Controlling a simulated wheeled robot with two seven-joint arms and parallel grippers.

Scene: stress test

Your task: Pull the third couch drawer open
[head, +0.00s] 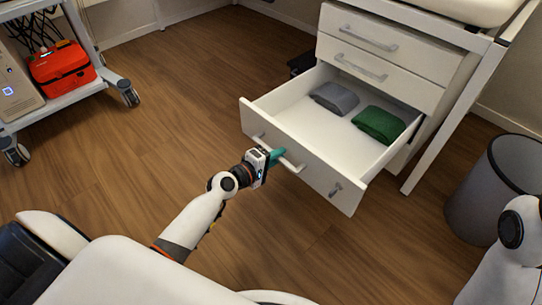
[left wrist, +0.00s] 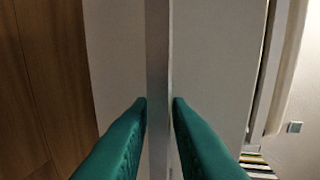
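The third couch drawer (head: 318,178) is the lowest one in the white cabinet and stands pulled well out. A grey folded cloth (head: 335,99) and a green folded cloth (head: 379,125) lie inside it. My left gripper (head: 276,155) is at the drawer's front, with its teal fingers at the bar handle (head: 291,166). In the left wrist view the fingers (left wrist: 160,104) lie on both sides of the handle bar (left wrist: 157,50), seemingly touching it. My right gripper is out of view; only part of that arm shows at the right edge.
Two shut drawers (head: 378,48) are above the open one. A grey bin (head: 490,190) stands at the right, beyond the couch leg (head: 448,135). A cart with a red case (head: 62,65) is at the upper left. Wooden floor (head: 170,100) is clear left of the drawer.

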